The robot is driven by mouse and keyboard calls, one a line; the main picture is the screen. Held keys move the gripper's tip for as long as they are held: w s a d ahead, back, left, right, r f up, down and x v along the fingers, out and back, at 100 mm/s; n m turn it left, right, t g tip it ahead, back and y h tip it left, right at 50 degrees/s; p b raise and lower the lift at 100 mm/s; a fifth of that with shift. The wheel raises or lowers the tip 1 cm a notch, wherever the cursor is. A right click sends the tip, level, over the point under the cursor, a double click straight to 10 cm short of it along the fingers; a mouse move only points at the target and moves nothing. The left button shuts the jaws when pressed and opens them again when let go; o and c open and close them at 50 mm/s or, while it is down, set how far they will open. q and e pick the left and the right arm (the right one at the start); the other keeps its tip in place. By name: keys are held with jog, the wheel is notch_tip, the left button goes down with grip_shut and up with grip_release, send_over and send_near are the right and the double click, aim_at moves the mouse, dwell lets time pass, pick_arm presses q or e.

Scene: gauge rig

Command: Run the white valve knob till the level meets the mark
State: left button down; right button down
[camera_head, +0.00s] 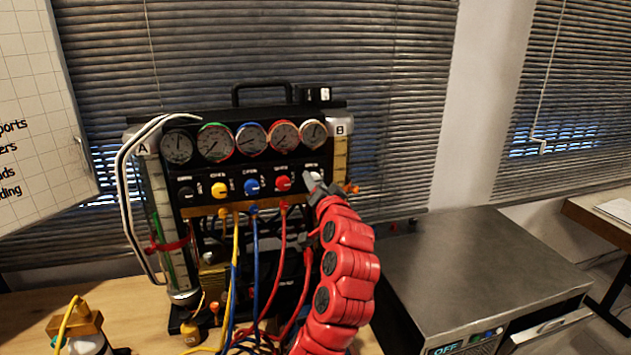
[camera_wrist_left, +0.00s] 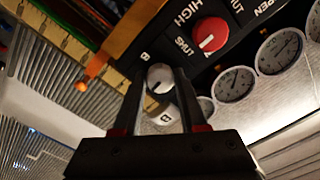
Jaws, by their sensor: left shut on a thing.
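The rig's front has a row of valve knobs, and the white valve knob (camera_wrist_left: 160,78) is the rightmost one, beside the red knob (camera_head: 283,183). My left gripper (camera_head: 314,187) is at the white knob and mostly covers it in the head view. In the left wrist view, my left gripper (camera_wrist_left: 160,84) has its fingers on either side of the white knob, shut on it. A glass tube A (camera_head: 160,213) stands at the rig's left with a red band (camera_head: 168,243) around it. The liquid level is too small to tell. My right gripper is not in view.
Round dial gauges (camera_head: 252,138) run above the knobs. Yellow, blue and red hoses (camera_head: 256,265) hang in front. A metal box (camera_head: 480,270) stands to the right. A bottle with a yellow hose (camera_head: 88,330) stands at the front left of the wooden table.

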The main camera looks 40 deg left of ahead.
pick_arm(q)
jog(key=shift+m, duration=0.6)
jog(key=shift+c, duration=2.2)
grip_release()
jog(key=b+v, duration=0.1)
jog(key=v, duration=1.6)
jog(key=shift+d, duration=0.2)
